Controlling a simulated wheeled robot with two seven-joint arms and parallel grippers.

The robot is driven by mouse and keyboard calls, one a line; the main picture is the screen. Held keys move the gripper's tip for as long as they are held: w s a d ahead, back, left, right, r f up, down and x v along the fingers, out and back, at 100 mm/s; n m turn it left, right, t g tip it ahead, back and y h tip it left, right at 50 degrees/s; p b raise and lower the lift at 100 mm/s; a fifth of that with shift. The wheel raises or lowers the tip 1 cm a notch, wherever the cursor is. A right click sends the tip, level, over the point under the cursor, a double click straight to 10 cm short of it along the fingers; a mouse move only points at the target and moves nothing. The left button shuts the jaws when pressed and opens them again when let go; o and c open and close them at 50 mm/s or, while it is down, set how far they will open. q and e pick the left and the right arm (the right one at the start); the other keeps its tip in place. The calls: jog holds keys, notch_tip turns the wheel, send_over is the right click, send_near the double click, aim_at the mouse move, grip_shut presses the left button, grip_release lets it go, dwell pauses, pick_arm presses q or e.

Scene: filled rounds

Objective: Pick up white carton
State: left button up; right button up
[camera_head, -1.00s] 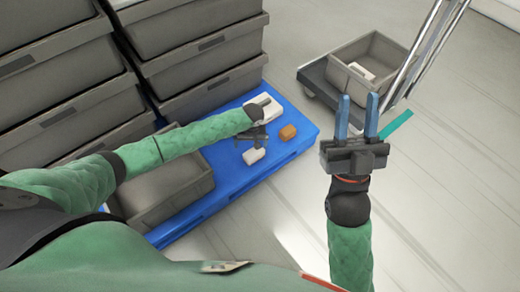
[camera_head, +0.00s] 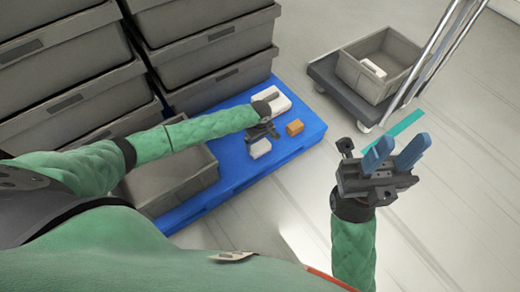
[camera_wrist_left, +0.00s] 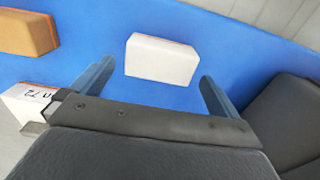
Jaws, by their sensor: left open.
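A small white carton (camera_head: 260,148) lies on the blue pallet (camera_head: 236,172). In the left wrist view the white carton (camera_wrist_left: 162,60) lies ahead of my fingers, between their lines. My left gripper (camera_head: 265,132) is open and empty above the pallet, beside the carton. Both its fingers show in the left wrist view (camera_wrist_left: 157,75), apart from each other. My right gripper (camera_head: 396,150) is open and empty over the floor at the right.
An orange-brown box (camera_head: 295,127) and a larger white box (camera_head: 278,104) share the pallet. A grey bin (camera_head: 172,185) stands on its near end, with stacked grey bins (camera_head: 215,58) behind. A cart (camera_head: 335,84) carries a crate (camera_head: 352,72) holding a white box (camera_head: 373,68).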

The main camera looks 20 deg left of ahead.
aim_at(260, 146)
pick_arm(q)
notch_tip(260, 146, down, 5)
jog(key=shift+r+b, duration=0.1)
jog(key=shift+b, duration=0.85)
jog(key=shift+c, duration=0.2)
jog(key=c, duration=0.9)
